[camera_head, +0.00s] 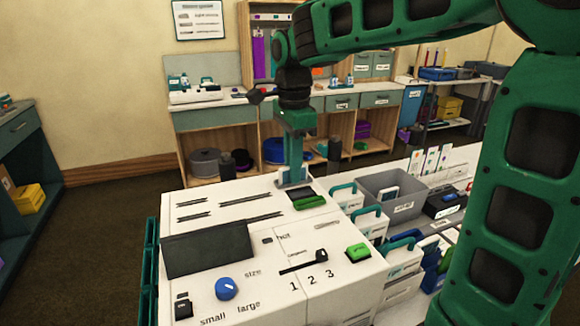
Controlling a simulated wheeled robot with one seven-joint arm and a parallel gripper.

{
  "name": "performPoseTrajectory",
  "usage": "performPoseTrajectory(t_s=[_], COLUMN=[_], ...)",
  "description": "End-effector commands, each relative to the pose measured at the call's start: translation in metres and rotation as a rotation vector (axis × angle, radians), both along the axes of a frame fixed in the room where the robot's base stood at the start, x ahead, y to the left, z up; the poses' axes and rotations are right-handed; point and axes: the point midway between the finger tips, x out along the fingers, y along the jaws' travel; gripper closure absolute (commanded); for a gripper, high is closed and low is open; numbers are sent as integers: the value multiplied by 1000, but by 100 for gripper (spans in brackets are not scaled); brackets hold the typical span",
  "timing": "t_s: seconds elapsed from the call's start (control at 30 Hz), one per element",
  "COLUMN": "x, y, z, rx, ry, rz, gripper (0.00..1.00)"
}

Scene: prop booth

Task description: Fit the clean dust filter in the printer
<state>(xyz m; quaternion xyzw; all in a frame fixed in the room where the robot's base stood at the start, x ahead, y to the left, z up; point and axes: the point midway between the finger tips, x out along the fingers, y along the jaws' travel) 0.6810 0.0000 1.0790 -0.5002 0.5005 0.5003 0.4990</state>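The white printer (235,204) fills the lower middle of the head view. Its top carries a dark tilted panel (208,249), a blue knob (226,288) marked size, a black slider (303,262) over 1 2 3, a green button (358,252) and several dark slots. My gripper (292,184) points down at the printer's far right top, close behind a dark recess with a green part (309,202). A small grey-blue shape shows at the fingertips; I cannot tell whether it is finger or a held thing. I cannot make out the clean dust filter for certain.
Right of the printer stand a grey bin (408,213) with a white handled piece inside, and several white holders with teal handles (370,211). My arm covers the right side. A back counter (225,117) holds other devices. The floor at left (95,210) is clear.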

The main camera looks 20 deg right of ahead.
Motion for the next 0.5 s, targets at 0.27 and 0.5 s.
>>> performPoseTrajectory(t_s=[0.27, 0.5], x=[0, 1], y=[0, 0], z=[0, 12], rx=[0, 0], ry=[-1, -3], rz=[-1, -1], gripper=[69, 69])
